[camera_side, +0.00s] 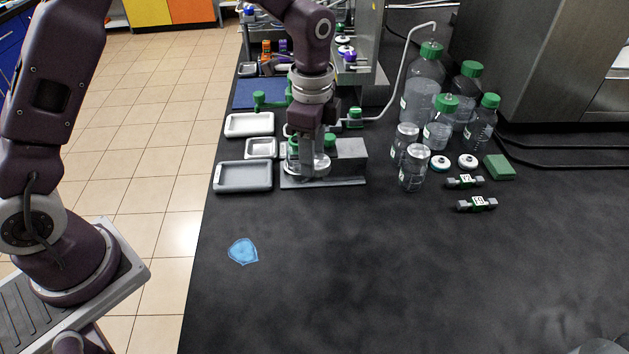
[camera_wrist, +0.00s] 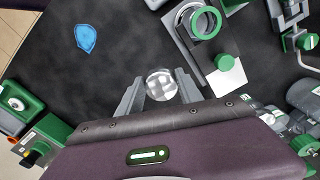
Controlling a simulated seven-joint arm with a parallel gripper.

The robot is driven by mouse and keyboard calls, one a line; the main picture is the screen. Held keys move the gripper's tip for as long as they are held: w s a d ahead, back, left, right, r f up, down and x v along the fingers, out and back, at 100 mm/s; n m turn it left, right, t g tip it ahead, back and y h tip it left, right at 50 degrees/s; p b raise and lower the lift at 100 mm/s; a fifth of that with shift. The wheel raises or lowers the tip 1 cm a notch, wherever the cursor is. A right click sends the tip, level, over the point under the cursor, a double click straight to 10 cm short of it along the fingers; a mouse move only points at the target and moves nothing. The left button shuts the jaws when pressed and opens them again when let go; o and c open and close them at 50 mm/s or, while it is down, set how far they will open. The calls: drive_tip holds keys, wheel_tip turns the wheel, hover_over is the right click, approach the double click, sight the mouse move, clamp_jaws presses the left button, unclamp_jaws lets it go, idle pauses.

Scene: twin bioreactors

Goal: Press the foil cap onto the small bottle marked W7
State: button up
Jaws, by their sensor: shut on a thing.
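My gripper (camera_side: 308,168) is low over the grey stand (camera_side: 350,160) near the left edge of the bench. In the wrist view its two fingers (camera_wrist: 160,92) are on either side of a shiny, round silver piece, which looks like the foil cap (camera_wrist: 161,84). The gripper is shut on it. Two small clear bottles with silver-grey tops, one behind (camera_side: 405,142) and one in front (camera_side: 414,170), stand upright right of the stand, apart from the gripper. I cannot read W7 on any bottle. Whether a bottle is under the held cap is unclear.
The stand has green fittings and a green ring (camera_wrist: 206,22). Shallow grey trays (camera_side: 243,177) lie left of it. Green-capped bottles (camera_side: 440,122), white round caps (camera_side: 467,161) and dark connectors (camera_side: 477,204) are at right. A blue patch (camera_side: 243,251) lies in front; the front bench is clear.

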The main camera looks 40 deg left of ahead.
approach(294, 138)
drive_tip(key=shift+f, duration=3.05)
drive_tip(key=shift+f, duration=0.15)
drive_tip(key=o, duration=1.4)
drive_tip(key=shift+c, duration=0.2)
drive_tip(key=shift+o, duration=0.4)
drive_tip(key=o, duration=0.4)
